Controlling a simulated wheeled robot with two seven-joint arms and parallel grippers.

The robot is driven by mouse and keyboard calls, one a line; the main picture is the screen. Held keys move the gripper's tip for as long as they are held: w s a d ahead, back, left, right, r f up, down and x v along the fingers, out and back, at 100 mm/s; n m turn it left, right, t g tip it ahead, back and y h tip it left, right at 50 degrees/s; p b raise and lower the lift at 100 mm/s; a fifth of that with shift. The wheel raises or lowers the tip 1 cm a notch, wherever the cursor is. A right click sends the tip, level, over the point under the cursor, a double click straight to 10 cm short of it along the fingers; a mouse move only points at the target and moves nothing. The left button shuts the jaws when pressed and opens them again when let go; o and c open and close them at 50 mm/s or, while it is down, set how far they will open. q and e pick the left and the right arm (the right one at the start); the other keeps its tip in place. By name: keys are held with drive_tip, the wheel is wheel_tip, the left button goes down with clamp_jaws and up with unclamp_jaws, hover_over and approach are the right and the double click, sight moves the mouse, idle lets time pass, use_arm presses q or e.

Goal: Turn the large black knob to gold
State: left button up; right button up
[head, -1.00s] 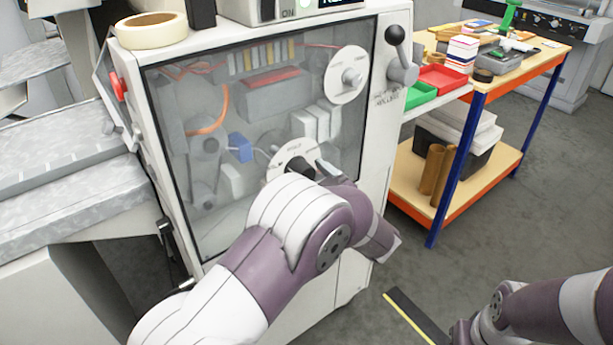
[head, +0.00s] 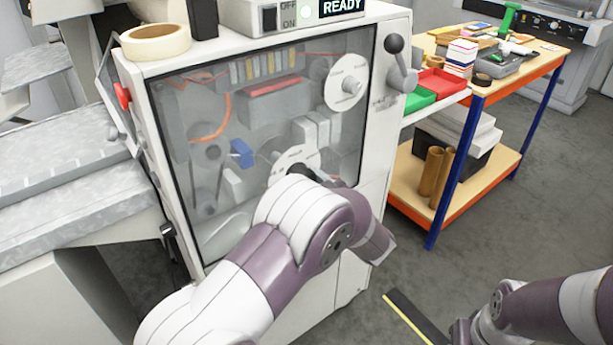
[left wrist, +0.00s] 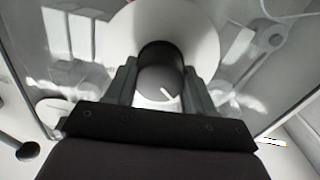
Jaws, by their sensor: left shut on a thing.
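The large black knob (left wrist: 160,78) sits on a round white dial plate (left wrist: 194,30) on the machine's clear front panel. A white pointer line on its face points toward the lower right in the left wrist view. My left gripper (left wrist: 160,82) is shut on the knob, one finger on each side. In the head view my left arm hides most of the knob, and part of the dial plate (head: 290,160) shows above it. The word gold cannot be read.
A smaller grey knob on a second white dial (head: 347,84) is at the panel's upper right. A black ball-ended lever (head: 394,45) sticks out from the machine's right side. A display (head: 342,6) reads READY. A cart (head: 470,200) with trays and tools stands at right.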

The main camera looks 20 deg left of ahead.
use_arm(q)
drive_tip(key=m+p, duration=0.4)
drive_tip(key=p, duration=0.1)
drive_tip(key=m+p, duration=0.2)
drive_tip(key=p, duration=0.1)
drive_tip(key=shift+r, duration=0.4)
drive_tip(key=shift+f+m+p, duration=0.1)
drive_tip(key=shift+m+p, duration=1)
drive_tip(key=shift+p, duration=0.05)
drive_tip(key=shift+f+m+g+p, duration=0.1)
drive_tip(key=shift+m+g+p, duration=0.2)
drive_tip(key=shift+m+p, duration=0.6)
drive_tip(key=shift+m, duration=0.3)
drive_tip(key=o, duration=1)
drive_tip(key=shift+d, duration=0.1)
drive_tip(key=shift+o, duration=0.2)
drive_tip(key=shift+f, duration=0.1)
